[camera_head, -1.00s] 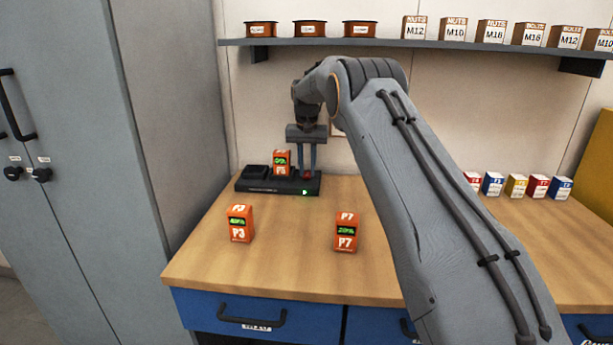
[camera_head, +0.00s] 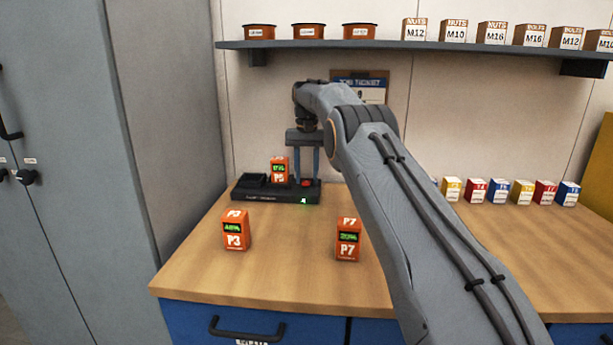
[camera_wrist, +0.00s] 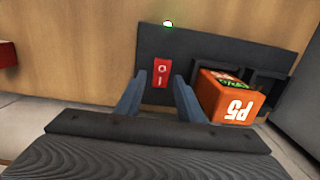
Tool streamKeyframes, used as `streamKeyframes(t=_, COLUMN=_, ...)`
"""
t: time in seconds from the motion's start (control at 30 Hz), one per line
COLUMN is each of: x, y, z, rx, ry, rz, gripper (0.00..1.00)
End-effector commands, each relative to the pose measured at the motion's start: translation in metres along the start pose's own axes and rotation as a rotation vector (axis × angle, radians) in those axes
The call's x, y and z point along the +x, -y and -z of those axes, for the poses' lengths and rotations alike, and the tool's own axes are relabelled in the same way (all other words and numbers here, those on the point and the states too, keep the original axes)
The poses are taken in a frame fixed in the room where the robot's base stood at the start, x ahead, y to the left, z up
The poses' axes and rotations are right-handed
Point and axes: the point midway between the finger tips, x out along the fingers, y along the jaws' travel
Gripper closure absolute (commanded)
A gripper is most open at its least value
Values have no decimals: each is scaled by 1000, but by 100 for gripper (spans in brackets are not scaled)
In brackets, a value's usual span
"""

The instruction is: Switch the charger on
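The black charger (camera_head: 250,196) sits at the back left of the workbench; it also fills the middle of the wrist view (camera_wrist: 205,42). A red rocker switch (camera_wrist: 161,72), marked O and I, is on its top, beside the bays. A green light (camera_wrist: 168,23) glows on its edge. Orange battery P5 (camera_head: 279,170) stands in the bay nearest the switch; the other bay looks empty. My gripper (camera_wrist: 158,94) is open and empty, its two fingers apart just above the switch. Whether a finger touches the switch cannot be told.
Orange batteries P3 (camera_head: 236,230) and P7 (camera_head: 348,240) stand on the bench (camera_head: 270,270) in front. A shelf (camera_head: 390,44) with spools and boxes hangs above. A grey cabinet (camera_head: 165,130) borders the left. Small coloured boxes (camera_head: 497,190) line the back right.

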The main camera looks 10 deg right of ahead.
Motion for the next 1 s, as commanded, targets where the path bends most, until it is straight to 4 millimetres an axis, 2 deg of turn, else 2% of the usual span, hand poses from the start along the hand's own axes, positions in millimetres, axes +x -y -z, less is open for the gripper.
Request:
streamKeyframes(t=0.5, x=-2, y=0, z=-2, rx=1, ry=-14, rz=-2, gripper=61)
streamKeyframes(t=1.0, x=-4, y=0, z=-8, rx=0, ry=-154, rz=-3, gripper=61)
